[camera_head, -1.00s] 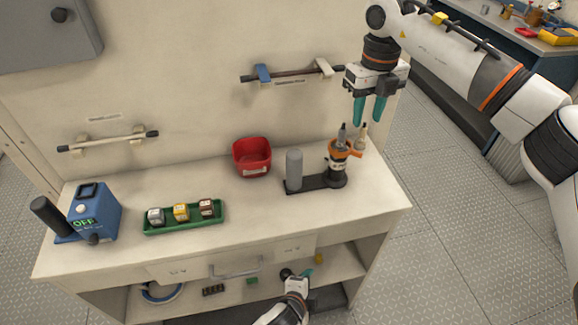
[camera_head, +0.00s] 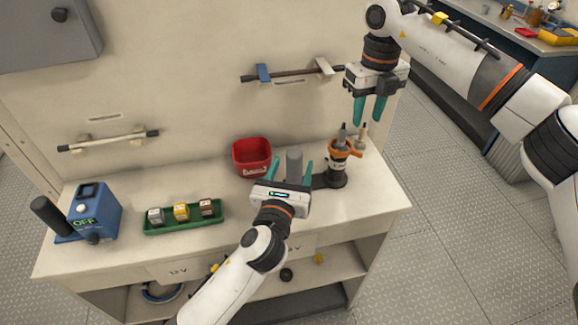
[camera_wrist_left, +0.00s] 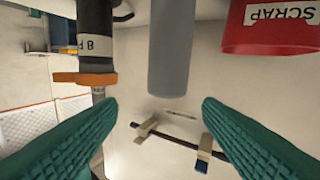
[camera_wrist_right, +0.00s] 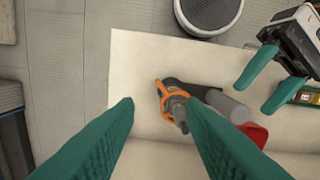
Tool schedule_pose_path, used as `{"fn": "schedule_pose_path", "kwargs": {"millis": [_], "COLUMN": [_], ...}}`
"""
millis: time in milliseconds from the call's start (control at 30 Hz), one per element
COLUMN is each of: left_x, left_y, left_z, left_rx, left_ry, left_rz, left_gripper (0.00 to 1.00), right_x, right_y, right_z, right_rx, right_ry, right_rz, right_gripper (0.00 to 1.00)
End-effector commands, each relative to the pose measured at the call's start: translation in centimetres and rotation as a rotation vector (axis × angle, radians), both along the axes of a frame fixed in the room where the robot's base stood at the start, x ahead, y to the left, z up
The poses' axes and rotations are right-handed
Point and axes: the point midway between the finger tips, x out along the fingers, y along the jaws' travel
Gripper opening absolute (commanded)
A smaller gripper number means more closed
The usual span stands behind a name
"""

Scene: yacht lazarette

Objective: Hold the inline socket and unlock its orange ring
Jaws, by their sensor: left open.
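The inline socket, a dark upright body (camera_head: 338,166) with an orange ring (camera_head: 340,148), stands on a black base near the counter's right end. The orange ring also shows at left in the left wrist view (camera_wrist_left: 84,78) and below my right gripper in the right wrist view (camera_wrist_right: 164,94). My left gripper (camera_head: 290,171) is open and empty, in front of the grey cylinder (camera_head: 294,157) and left of the socket. My right gripper (camera_head: 368,118) has its fingers apart, pointing down, above and slightly right of the socket. It touches nothing.
A red scrap bin (camera_head: 252,147) stands behind left of the grey cylinder. A green tray (camera_head: 184,228) with small blocks and a blue device reading OFF (camera_head: 95,213) stand on the counter's left. Rails hang on the wall.

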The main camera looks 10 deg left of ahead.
Motion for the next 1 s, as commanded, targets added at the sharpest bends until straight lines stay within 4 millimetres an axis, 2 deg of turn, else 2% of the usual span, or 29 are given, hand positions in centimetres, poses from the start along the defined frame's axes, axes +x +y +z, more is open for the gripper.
{"fn": "schedule_pose_path", "kwargs": {"millis": [133,233,600,633,800,1000], "left_x": [0.4,0.4,0.4,0.6,4.2,6.8], "left_y": [0.6,0.6,0.6,0.5,0.1,-0.1], "left_z": [-0.2,-1.2,-7.9,-8.1,-7.7,-7.7], "left_rx": [0.061,0.066,0.063,0.062,0.060,0.060], "left_ry": [-0.018,-0.018,-0.014,-0.015,-0.020,-0.019], "left_rz": [0.009,0.011,0.009,0.008,0.009,0.008], "left_gripper": [0.60,0.60,0.60,0.60,0.60,0.60], "right_x": [0.0,0.0,0.0,0.0,0.0,0.0], "right_y": [0.0,0.0,0.0,0.0,0.0,0.0], "right_z": [0.0,0.0,0.0,0.0,0.0,0.0], "right_rx": [0.000,0.000,0.000,0.000,0.000,0.000], "right_ry": [0.000,0.000,0.000,0.000,0.000,0.000], "right_rz": [0.000,0.000,0.000,0.000,0.000,0.000], "right_gripper": [0.36,0.36,0.36,0.36,0.36,0.36]}}
